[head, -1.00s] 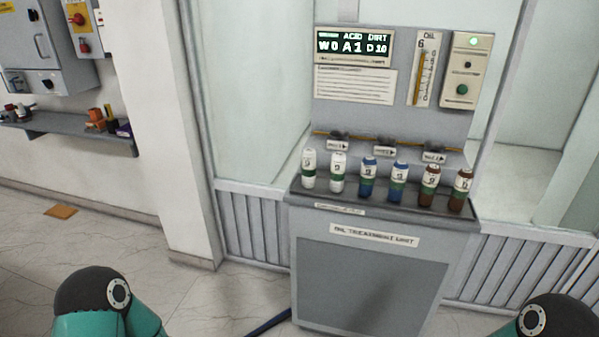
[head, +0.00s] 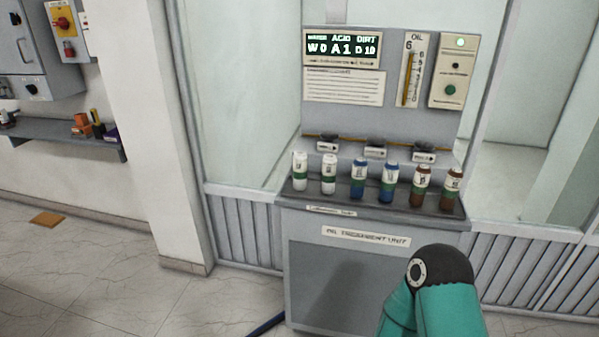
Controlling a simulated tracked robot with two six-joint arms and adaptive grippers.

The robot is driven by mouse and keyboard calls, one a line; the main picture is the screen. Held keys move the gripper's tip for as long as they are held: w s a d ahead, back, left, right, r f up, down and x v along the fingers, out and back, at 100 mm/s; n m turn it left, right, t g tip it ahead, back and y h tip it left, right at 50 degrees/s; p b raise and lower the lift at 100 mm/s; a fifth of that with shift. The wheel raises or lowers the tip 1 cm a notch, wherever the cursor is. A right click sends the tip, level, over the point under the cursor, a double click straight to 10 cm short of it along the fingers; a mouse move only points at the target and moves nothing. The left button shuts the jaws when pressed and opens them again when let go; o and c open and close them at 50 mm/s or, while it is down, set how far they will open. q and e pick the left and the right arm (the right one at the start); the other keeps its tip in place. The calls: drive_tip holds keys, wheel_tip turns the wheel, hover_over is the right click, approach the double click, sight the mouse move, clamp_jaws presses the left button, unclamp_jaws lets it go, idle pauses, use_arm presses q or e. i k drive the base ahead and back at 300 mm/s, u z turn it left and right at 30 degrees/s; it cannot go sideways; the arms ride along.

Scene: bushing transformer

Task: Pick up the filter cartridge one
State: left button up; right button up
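Several filter cartridges stand upright in a row on the shelf of the oil treatment unit (head: 372,288) in the head view. Two are white with a green band: the leftmost cartridge (head: 300,171) and its neighbour (head: 329,174). Two are blue: the left blue cartridge (head: 359,180) and the right blue cartridge (head: 388,182). Two are brown: the left brown cartridge (head: 419,187) and the rightmost cartridge (head: 451,189). Their labels are too small to read, so I cannot tell which is cartridge one. Neither of my grippers is in view.
A teal link of my arm rises in front of the unit's lower right. Behind the cartridges are small labelled sockets (head: 375,152) and a lit display panel (head: 342,48). A wall shelf (head: 68,134) with small items is at left. The floor at left is mostly clear.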

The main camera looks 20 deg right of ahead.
sight(300, 158)
drive_tip(key=u, duration=0.1)
drive_tip(key=i, duration=0.95)
drive_tip(key=z, duration=0.05)
